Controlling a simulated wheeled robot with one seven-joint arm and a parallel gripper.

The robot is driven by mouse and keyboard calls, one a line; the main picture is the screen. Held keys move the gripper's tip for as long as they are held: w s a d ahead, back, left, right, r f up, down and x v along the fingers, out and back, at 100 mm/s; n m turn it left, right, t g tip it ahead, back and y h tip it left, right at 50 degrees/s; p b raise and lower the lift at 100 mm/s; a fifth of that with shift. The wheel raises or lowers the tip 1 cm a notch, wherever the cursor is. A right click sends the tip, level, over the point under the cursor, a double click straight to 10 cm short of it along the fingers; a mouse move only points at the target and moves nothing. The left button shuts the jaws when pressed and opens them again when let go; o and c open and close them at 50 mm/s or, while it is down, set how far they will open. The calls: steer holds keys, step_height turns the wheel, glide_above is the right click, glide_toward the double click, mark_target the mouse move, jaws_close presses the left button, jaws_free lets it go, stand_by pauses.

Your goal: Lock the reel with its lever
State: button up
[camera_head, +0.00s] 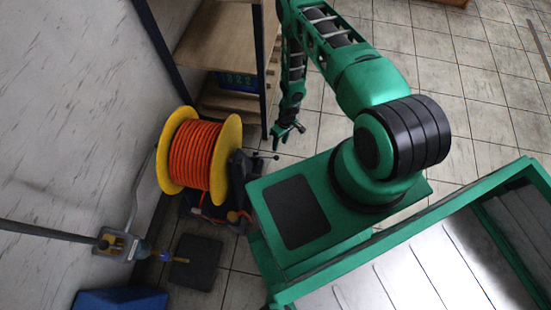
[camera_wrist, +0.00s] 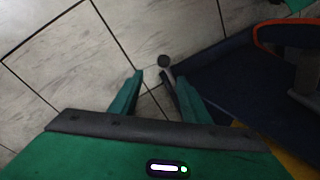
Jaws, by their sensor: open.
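The reel (camera_head: 200,155), with yellow flanges and wound orange hose, stands upright by the wall in the head view. A thin lever with a dark ball knob (camera_head: 276,157) sticks out from the dark mount at its right. My gripper (camera_head: 290,133) is open above and beyond that knob in the head view. In the wrist view the lever's ball knob (camera_wrist: 165,61) shows just past the fingertips of my gripper (camera_wrist: 158,76), nearer the right finger. The right finger partly hides the lever's rod. I cannot tell whether finger and rod touch.
A wooden shelf unit (camera_head: 215,45) with dark posts stands behind the reel. A wall outlet fitting (camera_head: 118,243), a dark floor pad (camera_head: 195,262) and a blue box (camera_head: 120,301) are at lower left. Tiled floor (camera_head: 455,75) lies open at upper right.

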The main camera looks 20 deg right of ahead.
mark_target(277, 156)
steer(key=f, duration=0.4)
steer(key=s+a+f, duration=0.1)
steer(key=f, duration=0.3)
steer(key=a+f, duration=0.1)
steer(key=f, duration=0.3)
steer(key=shift+s+a, duration=0.25)
steer(key=shift+s, duration=0.05)
jaws_close()
